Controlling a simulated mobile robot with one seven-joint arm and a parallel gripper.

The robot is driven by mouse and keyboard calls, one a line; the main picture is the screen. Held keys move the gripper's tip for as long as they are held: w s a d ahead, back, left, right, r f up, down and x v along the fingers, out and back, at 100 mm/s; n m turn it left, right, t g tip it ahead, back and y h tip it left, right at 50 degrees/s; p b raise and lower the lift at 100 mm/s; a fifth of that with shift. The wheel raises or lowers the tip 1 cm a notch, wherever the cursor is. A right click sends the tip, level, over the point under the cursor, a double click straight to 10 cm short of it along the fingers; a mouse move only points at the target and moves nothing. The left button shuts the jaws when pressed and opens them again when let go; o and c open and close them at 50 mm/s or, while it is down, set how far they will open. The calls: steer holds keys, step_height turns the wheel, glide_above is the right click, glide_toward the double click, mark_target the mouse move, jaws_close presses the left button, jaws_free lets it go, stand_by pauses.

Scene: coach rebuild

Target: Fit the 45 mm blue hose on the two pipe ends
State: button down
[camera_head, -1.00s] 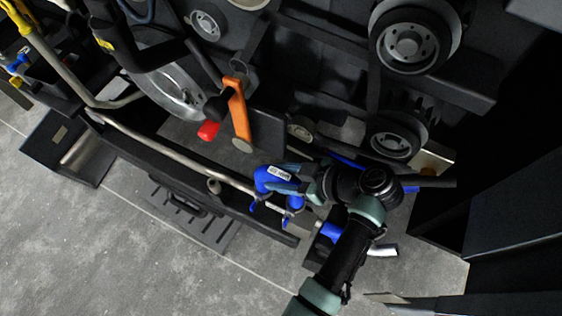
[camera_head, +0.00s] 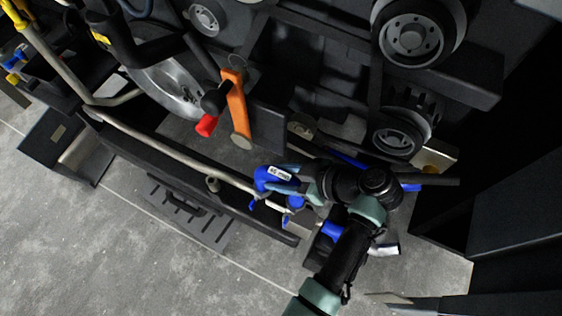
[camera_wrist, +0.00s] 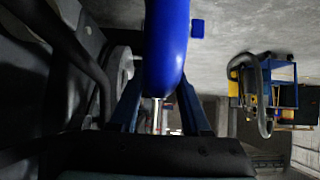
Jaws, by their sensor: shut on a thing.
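The blue hose (camera_head: 262,180) carries a white label that reads 45 mm in the head view. It is a bent piece with clips hanging from it. My gripper (camera_head: 290,181) is shut on it, beside the engine frame. In the wrist view the hose (camera_wrist: 168,45) runs down between the two fingers (camera_wrist: 160,100). A pale metal pipe (camera_head: 180,150) runs along the frame towards the hose; a short pipe stub (camera_head: 213,185) shows on it. I cannot tell whether the hose touches a pipe end.
An orange lever (camera_head: 237,108) and a red-tipped handle (camera_head: 207,124) stand left of my arm. Black pulleys (camera_head: 400,136) are above it. A dark panel (camera_head: 515,215) is at the right. A blue cart (camera_wrist: 282,85) stands apart in the wrist view.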

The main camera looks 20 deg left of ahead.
steer(key=shift+f+b, duration=0.5)
jaws_free()
steer(key=shift+d, duration=0.1)
steer(key=shift+p+v, duration=0.55)
steer(key=shift+v, duration=0.45)
steer(key=shift+p+v, duration=1)
steer(key=shift+v, duration=1.95)
